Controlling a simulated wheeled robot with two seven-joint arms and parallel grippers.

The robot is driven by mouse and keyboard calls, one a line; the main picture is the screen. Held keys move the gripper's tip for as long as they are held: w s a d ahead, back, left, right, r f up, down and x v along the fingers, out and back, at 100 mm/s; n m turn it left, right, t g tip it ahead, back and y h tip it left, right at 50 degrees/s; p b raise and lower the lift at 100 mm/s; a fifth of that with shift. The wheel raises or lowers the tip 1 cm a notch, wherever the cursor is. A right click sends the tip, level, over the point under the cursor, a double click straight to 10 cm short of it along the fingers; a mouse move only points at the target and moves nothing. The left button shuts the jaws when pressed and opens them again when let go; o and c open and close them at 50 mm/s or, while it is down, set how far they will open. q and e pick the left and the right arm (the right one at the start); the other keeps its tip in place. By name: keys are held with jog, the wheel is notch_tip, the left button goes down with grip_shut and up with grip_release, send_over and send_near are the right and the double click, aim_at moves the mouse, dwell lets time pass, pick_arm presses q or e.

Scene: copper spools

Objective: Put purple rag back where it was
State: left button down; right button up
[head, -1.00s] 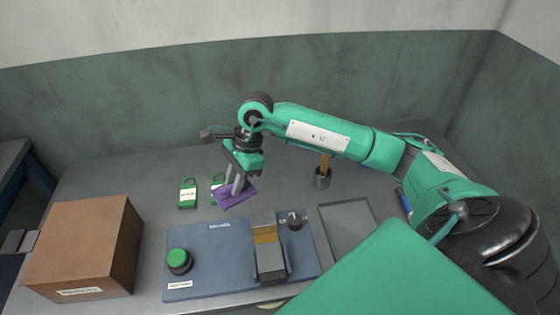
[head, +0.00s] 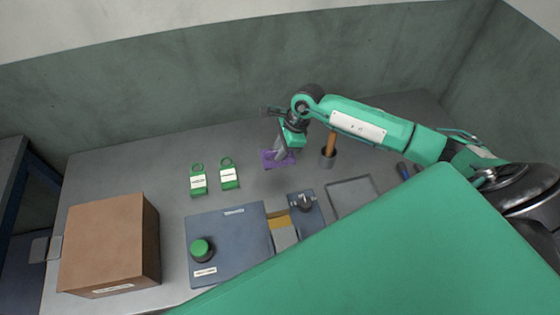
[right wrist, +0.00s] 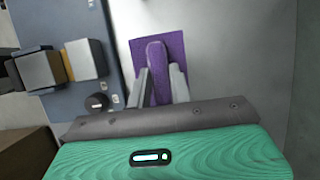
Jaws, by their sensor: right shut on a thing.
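The purple rag (head: 270,162) is a flat square piece over the back middle of the table in the head view. My right gripper (head: 281,156) is shut on it. In the right wrist view the rag (right wrist: 172,50) is pinched into a fold between the two grey fingers of the gripper (right wrist: 158,80), with its flat part spreading beyond them. I cannot tell whether the rag touches the table. My left gripper does not show in the frames.
In front is a blue board (head: 225,225) with a green button (head: 200,249). A brown box (head: 108,245) is at left.

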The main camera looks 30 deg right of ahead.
notch_tip(320, 180, down, 8)
jog(key=shift+r+p, duration=0.1)
jog(key=shift+p, duration=0.6)
jog(key=shift+f, duration=0.25)
jog(key=shift+f, duration=0.2)
jog(key=o, duration=0.9)
jog(key=shift+r, duration=0.1)
